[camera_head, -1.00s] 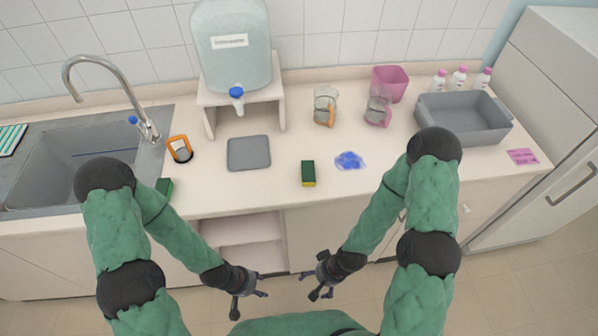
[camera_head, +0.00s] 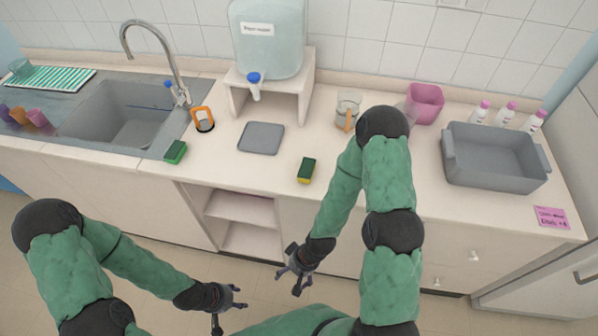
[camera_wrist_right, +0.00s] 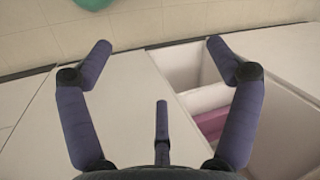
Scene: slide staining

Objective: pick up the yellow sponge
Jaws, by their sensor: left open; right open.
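A sponge with a dark green top and a yellow side (camera_head: 306,171) lies on the counter near its front edge, in the middle of the head view. Another sponge, with only green clearly visible (camera_head: 176,152), lies by the sink's right front corner. My right gripper (camera_head: 290,278) is open and empty, in front of the cabinets and below the counter top, nearer to me than the yellow sponge. Its spread fingers (camera_wrist_right: 160,70) show in the right wrist view, with no sponge there. My left gripper (camera_head: 234,303) is open and empty, low over the floor to the left.
A grey mat (camera_head: 261,138) lies left of the yellow sponge. A water tank (camera_head: 267,40) on a white stand (camera_head: 306,80) is behind it. A glass mug (camera_head: 348,108), a pink bin (camera_head: 427,101) and a grey basin (camera_head: 493,170) stand to the right. An open shelf (camera_head: 243,207) is below.

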